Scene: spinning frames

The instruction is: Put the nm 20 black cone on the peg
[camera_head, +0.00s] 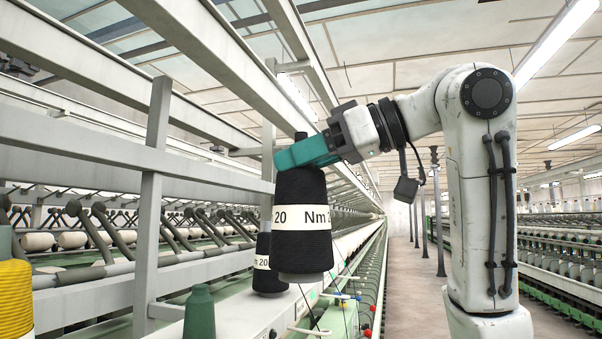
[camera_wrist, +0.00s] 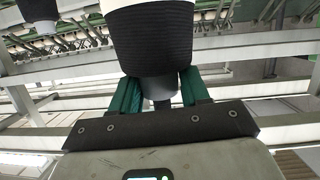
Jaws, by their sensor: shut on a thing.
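A black cone (camera_head: 303,248) with a white band reading "20 Nm" hangs upright in my gripper (camera_head: 292,157). The teal fingers are shut around its narrow top, and its wide base hangs clear of the machine's ledge. In the wrist view the fingers (camera_wrist: 160,90) close on both sides of the narrow end of the held cone (camera_wrist: 150,42). A second black cone (camera_head: 264,280), its band partly reading "m 20", stands on the ledge behind and left of it, partly hidden by it. It is unclear whether the dark shape at the wrist view's upper left is this cone. I cannot make out a bare peg.
A green cone (camera_head: 199,313) stands at the front of the ledge. A yellow cone (camera_head: 15,300) is cut off at the left edge. A grey frame post (camera_head: 150,215) and rails (camera_head: 75,130) run along the left. The aisle floor (camera_head: 410,285) at right is clear.

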